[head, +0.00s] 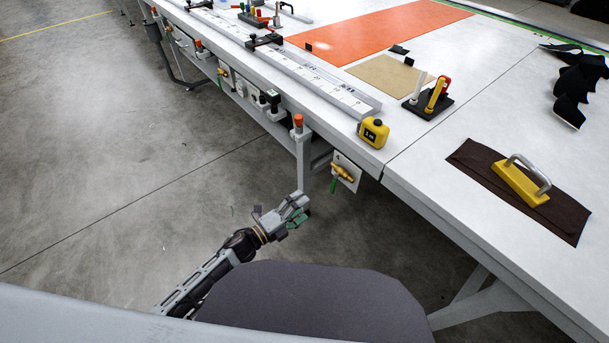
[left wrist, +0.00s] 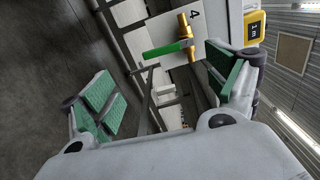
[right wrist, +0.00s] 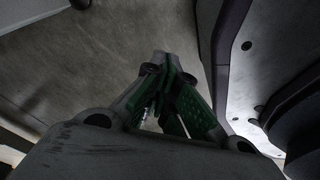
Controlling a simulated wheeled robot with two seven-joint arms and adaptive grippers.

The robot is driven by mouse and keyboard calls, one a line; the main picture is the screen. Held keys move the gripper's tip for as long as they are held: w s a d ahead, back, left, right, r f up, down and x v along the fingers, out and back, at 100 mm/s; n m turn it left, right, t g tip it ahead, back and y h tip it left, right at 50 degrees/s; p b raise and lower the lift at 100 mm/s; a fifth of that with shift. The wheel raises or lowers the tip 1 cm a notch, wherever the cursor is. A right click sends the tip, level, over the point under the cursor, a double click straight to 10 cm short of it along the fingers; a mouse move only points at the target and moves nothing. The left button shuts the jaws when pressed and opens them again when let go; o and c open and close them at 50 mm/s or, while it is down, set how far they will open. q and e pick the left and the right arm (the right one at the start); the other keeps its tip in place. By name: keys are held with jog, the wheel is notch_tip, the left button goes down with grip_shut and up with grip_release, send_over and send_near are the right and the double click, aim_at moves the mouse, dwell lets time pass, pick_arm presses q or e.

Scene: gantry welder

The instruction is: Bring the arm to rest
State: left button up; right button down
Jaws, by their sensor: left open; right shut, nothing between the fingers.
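My left gripper (head: 298,212) is low beside the long white table (head: 440,178), below its front edge and over the floor. In the left wrist view its green-padded fingers (left wrist: 165,95) stand wide apart with nothing held between them. Past them is a brass valve with a green lever (left wrist: 180,45) on a white plate marked 4. The valve (head: 342,172) also shows in the head view, under the table edge and apart from the gripper. My right gripper (right wrist: 172,105) shows only in the right wrist view, shut and empty, over grey floor.
A yellow tape measure (head: 373,132) sits at the table's edge. Orange-topped knobs (head: 298,122) and other fittings line the table's front side. The floor (head: 110,150) to the left is clear.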

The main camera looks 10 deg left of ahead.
pick_arm(q)
jog(key=a+f+n+y+p, duration=0.65)
jog(key=a+f+n, duration=0.2)
jog(key=f, duration=0.25)
jog(key=s+a+f+n+g+y+p, duration=0.3)
jog(key=s+a+f+n+y+p, duration=0.1)
jog(key=s+a+f+n+p, duration=0.35)
jog(key=s+a+f+n+g+p, duration=0.1)
jog(key=s+f+n+g+p, duration=0.2)
jog(key=s, duration=0.8)
jog(key=s+a+f+n+g+y+p, duration=0.1)
jog(key=s+f+n+g+p, duration=0.2)
jog(key=s, duration=0.9)
jog(key=s+a+f+n+g+y+p, duration=0.1)
jog(key=s+a+f+n+g+p, duration=0.1)
jog(key=s, duration=1)
jog(key=shift+f+n+g+p, duration=0.4)
jog(key=shift+f+n+p, duration=0.1)
pick_arm(e)
jog(key=s+r+g, duration=0.1)
jog(key=s+r, duration=1.3)
jog(key=r, duration=0.2)
jog(key=shift+a+r, duration=0.35)
pick_arm(q)
jog(key=shift+w+a, duration=0.15)
pick_arm(e)
jog(key=shift+w+a, duration=0.1)
jog(key=shift+w, duration=0.05)
